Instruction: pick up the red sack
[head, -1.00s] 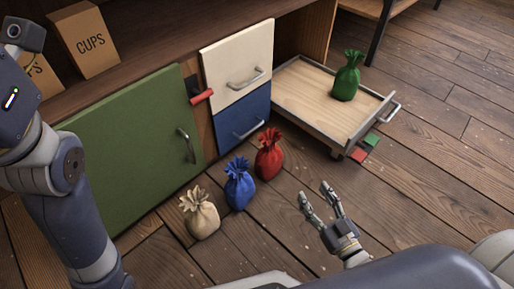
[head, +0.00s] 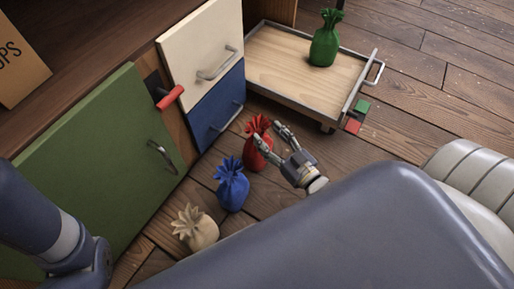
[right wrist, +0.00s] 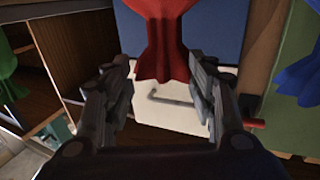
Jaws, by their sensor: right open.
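The red sack (head: 257,146) stands on the floor in front of the blue drawer, behind the blue sack in the row. My right gripper (head: 268,132) is open, with its fingertips close to the red sack and partly in front of it in the head view. In the right wrist view the red sack (right wrist: 162,40) shows ahead, between and beyond the two open fingers (right wrist: 160,85). I cannot tell whether the fingers touch it. The left gripper is out of view; only part of my left arm shows.
The blue sack (head: 232,186) and beige sack (head: 196,229) stand nearby on the floor. The blue drawer (head: 214,112), cream drawer (head: 202,50) and green door (head: 100,165) are shut.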

